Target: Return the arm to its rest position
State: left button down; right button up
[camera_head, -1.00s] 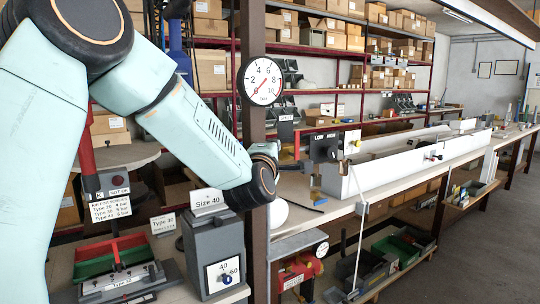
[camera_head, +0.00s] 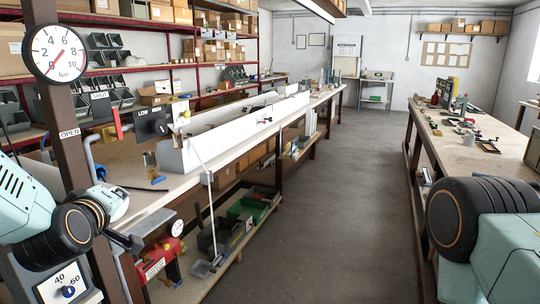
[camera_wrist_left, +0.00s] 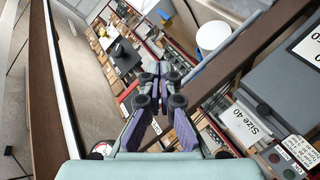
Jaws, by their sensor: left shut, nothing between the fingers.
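My left arm comes in at the lower left of the head view, in front of the bench post. Its gripper (camera_head: 132,243) shows small and dark there, partly hidden by the wrist. In the left wrist view the fingers of the left gripper (camera_wrist_left: 160,72) are together with nothing between them. Links of my right arm show at the lower right of the head view. The right gripper is out of the picture.
A pressure gauge (camera_head: 58,53) hangs on the post. A long white channel (camera_head: 230,130) lies on the left bench. The floor aisle (camera_head: 330,210) is clear. A second bench (camera_head: 470,150) stands at right.

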pick_arm(q)
jog(key=s+d+f+m+g+h+b, duration=0.1)
jog(key=s+d+f+m+g, duration=0.15)
jog(key=f, duration=0.65)
jog(key=s+d+f+m+g+h+b, duration=0.1)
jog(key=s+d+f+m+g, duration=0.2)
jog(key=f, duration=0.5)
jog(key=s+d+f+m+g+b, duration=0.1)
jog(key=s+f+m+g+b, duration=0.1)
jog(key=s+f, duration=1.2)
jog(key=s+d+f+m+g+b, duration=0.2)
jog(key=s+f+g, duration=0.5)
jog(key=s+f, duration=0.7)
jog(key=s+m+b, duration=0.1)
jog(key=s+m, duration=0.1)
jog(key=s, duration=0.3)
jog(key=shift+s+d+f+h, duration=0.15)
jog(key=shift+s+d+h, duration=0.15)
jog(key=shift+s+h, duration=0.1)
jog(key=shift+w, duration=0.1)
